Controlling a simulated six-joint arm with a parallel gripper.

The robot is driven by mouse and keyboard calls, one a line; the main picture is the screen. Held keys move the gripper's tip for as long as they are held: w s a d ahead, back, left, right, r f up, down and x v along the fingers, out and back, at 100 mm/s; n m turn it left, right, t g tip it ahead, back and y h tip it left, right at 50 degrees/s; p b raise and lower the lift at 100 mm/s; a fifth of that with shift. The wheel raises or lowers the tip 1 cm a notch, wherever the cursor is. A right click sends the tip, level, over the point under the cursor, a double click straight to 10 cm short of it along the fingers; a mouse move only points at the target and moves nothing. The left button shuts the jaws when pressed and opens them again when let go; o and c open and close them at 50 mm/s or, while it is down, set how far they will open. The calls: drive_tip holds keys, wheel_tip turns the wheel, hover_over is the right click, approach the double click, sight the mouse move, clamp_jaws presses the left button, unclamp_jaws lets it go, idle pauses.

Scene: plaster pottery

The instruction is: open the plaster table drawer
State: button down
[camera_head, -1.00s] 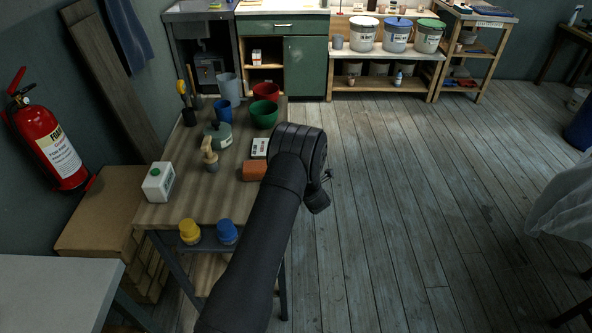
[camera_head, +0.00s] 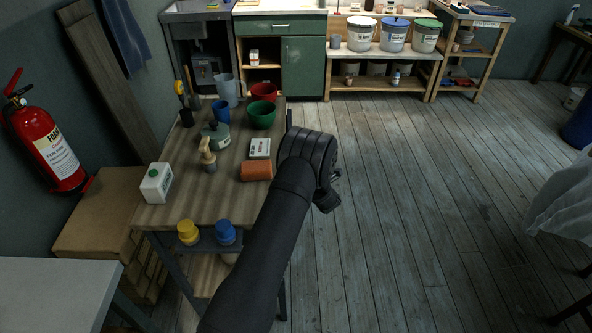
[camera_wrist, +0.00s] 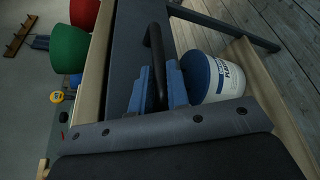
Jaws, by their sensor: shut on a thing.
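The plaster table (camera_head: 217,190) stands at the left in the head view, with a wooden top. Its drawer side is hidden behind my arm there. In the wrist view the dark grey drawer front (camera_wrist: 127,45) runs beside the pale wooden edge of the table. A black bar handle (camera_wrist: 152,42) stands out from it. My gripper (camera_wrist: 158,86), with blue finger pads on both sides of the handle, is shut on it. I cannot tell from these views how far the drawer is out.
An orange block (camera_head: 256,170), a white box (camera_head: 260,148), red (camera_head: 264,91) and green (camera_head: 262,114) bowls sit on the tabletop. A white tub with a blue lid (camera_wrist: 224,80) is near the fingers in the wrist view. The wooden floor right of my arm is clear.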

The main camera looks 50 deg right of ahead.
drive_tip(key=s+d, duration=1.6)
drive_tip(key=shift+s, duration=0.15)
drive_tip(key=shift+d+f, duration=0.1)
drive_tip(key=c, duration=1.4)
unclamp_jaws()
drive_tip(key=v, duration=1.7)
drive_tip(key=shift+s, duration=0.15)
drive_tip(key=x, duration=1.7)
drive_tip(key=shift+w, duration=0.2)
